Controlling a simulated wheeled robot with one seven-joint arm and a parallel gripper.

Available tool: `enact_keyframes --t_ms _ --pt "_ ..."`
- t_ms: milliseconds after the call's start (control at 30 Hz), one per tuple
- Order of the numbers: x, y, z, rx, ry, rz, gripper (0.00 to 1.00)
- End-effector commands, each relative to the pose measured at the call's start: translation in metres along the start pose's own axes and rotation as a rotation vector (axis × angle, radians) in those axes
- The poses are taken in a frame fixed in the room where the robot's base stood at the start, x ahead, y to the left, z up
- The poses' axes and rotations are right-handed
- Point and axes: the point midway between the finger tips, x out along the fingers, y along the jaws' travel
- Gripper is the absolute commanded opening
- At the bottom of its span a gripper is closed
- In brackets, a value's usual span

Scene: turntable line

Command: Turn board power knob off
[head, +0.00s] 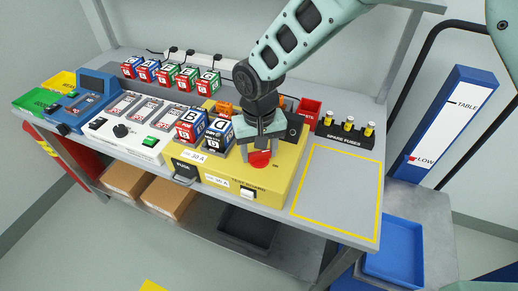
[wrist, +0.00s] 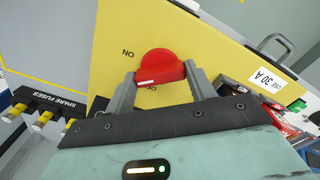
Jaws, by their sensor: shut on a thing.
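The red power knob (head: 260,161) sits on the yellow test board (head: 285,180), on top near its front right. My gripper (head: 259,150) reaches down from above and is shut on the knob. In the wrist view the red knob (wrist: 160,66) sits between the two grey fingers of my gripper (wrist: 161,78). A white mark on the knob points left in that view, below the upside-down "ON" label (wrist: 128,54). A second label lies just under the knob and is partly hidden, so I cannot read it fully.
Spare fuses (head: 347,125) stand in a black rack right of the board. A bare yellow-outlined area (head: 338,190) lies right of the board. Boxed items (head: 190,127) stand on the board left of my gripper. A white panel (head: 125,140) is further left.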

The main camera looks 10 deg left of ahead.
Motion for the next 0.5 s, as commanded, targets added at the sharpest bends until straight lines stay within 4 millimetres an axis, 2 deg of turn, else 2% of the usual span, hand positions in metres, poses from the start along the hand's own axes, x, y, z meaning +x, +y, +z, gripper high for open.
enact_keyframes --t_ms 500 --pt "-0.0016 0.0005 -0.0013 -0.486 0.003 -0.001 0.32"
